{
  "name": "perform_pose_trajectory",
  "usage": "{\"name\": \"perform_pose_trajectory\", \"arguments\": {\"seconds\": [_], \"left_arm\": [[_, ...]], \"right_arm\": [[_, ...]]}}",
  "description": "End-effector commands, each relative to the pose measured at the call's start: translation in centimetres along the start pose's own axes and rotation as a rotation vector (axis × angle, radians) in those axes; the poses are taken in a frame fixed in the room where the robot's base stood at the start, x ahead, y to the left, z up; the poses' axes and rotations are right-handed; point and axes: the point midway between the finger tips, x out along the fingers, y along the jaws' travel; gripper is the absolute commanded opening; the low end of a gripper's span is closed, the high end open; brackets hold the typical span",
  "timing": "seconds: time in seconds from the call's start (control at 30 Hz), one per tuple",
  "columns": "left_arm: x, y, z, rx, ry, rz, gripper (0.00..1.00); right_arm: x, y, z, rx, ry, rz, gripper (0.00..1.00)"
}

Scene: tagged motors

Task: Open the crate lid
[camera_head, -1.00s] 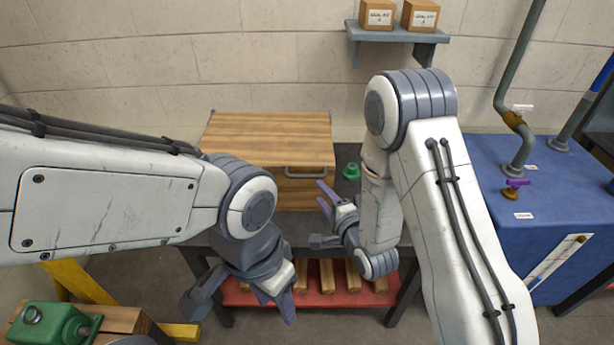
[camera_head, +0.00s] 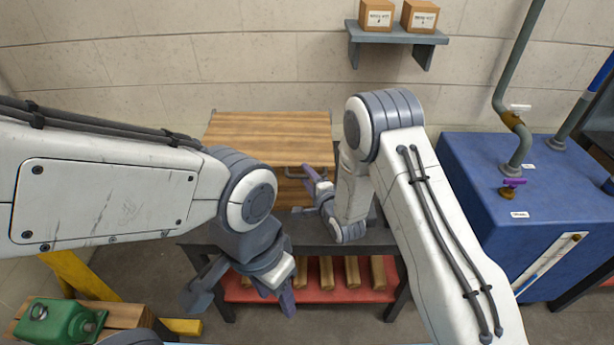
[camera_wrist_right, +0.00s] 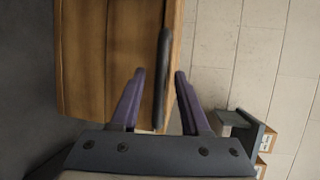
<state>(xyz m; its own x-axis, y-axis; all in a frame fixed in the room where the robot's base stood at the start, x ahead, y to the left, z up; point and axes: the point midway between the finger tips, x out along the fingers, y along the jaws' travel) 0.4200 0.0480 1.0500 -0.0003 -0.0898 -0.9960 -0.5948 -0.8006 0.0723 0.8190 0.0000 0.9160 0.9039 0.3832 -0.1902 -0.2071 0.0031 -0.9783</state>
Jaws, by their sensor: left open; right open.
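The wooden crate (camera_head: 235,158) stands on the dark workbench against the wall, with its plank lid (camera_head: 268,128) shut. The grey lid handle (camera_head: 290,172) is on the crate's front side, partly hidden by my right gripper. My right gripper (camera_head: 307,178) is open at the handle. In the right wrist view, the dark handle bar (camera_wrist_right: 162,80) shows between the two purple fingers of this gripper (camera_wrist_right: 160,74); I cannot tell if they touch it. My left gripper (camera_head: 286,300) is open and empty, low in front of the bench.
The bench (camera_head: 375,236) has a red lower shelf (camera_head: 340,294) holding several wooden blocks. A blue tank (camera_head: 480,190) with pipes stands at right. A wall shelf (camera_head: 400,38) with two boxes is above. A green motor (camera_head: 55,322) sits at lower left.

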Motion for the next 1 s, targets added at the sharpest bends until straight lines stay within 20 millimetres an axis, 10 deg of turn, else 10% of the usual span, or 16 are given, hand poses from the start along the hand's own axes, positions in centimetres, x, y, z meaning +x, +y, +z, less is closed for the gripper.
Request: {"name": "perform_pose_trajectory", "arguments": {"seconds": [0.07, 0.17, 1.0], "left_arm": [[0.01, 0.0, 0.0, 0.0, 0.0, 0.0, 0.5], [0.01, 0.0, 0.0, 0.0, 0.0, 0.0, 0.5], [0.0, 0.0, 0.0, 0.0, 0.0, 0.0, 0.5]], "right_arm": [[-0.02, 0.01, 0.0, 0.0, 0.0, 0.0, 0.38], [-0.02, 0.01, -0.01, 0.0, 0.0, 0.0, 0.0], [-0.07, 0.04, -0.04, 0.0, 0.0, 0.001, 0.0]]}}
